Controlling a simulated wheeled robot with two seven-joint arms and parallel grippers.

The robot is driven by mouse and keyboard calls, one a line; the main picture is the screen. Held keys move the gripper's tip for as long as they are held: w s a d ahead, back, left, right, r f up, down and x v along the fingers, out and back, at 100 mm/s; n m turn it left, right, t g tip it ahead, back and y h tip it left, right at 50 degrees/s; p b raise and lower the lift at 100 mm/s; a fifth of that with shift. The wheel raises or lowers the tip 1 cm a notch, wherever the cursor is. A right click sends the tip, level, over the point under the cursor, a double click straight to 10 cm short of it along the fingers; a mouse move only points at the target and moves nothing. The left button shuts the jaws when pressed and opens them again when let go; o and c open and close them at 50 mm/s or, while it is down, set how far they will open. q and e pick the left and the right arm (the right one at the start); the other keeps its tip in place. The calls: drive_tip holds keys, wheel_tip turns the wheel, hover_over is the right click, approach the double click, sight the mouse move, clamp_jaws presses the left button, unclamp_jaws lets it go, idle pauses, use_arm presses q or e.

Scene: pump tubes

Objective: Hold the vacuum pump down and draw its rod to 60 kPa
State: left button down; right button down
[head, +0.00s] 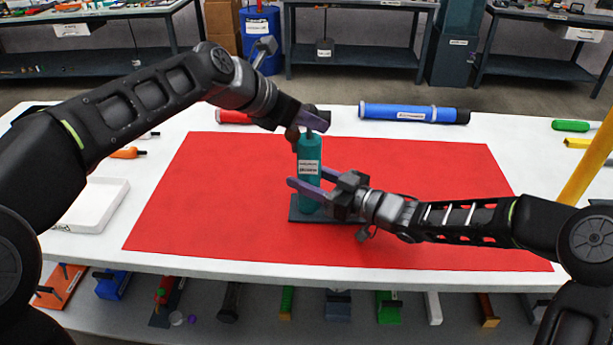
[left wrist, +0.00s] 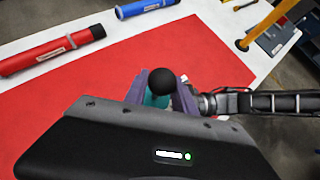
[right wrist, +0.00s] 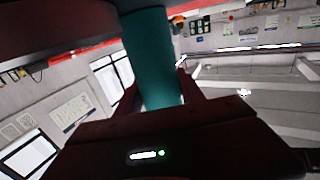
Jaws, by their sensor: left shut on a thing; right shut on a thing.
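The vacuum pump (head: 309,158) is a teal upright cylinder with a white label. It stands on a dark base plate (head: 297,213) on the red mat. My left gripper (head: 305,127) is at the pump's top, shut on its rod handle. In the left wrist view the handle's black ball (left wrist: 163,82) sits between the fingers, with teal below. My right gripper (head: 311,180) comes from the right, with its fingers on either side of the lower pump body. The right wrist view shows the teal body (right wrist: 150,55) between them. No pressure reading is legible.
Behind the pump lie a blue tube (head: 395,113) and a red tube (head: 233,117). A white tray (head: 92,205) and an orange-handled tool (head: 128,153) are at left. A yellow post (head: 588,165) stands at right. The mat (head: 430,170) is otherwise clear.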

use_arm(q)
drive_tip(key=shift+r, duration=2.3)
drive_tip(key=shift+f, duration=0.3)
drive_tip(key=c, duration=0.8)
unclamp_jaws()
drive_tip(key=shift+c, duration=0.2)
drive_tip(key=v, duration=0.8)
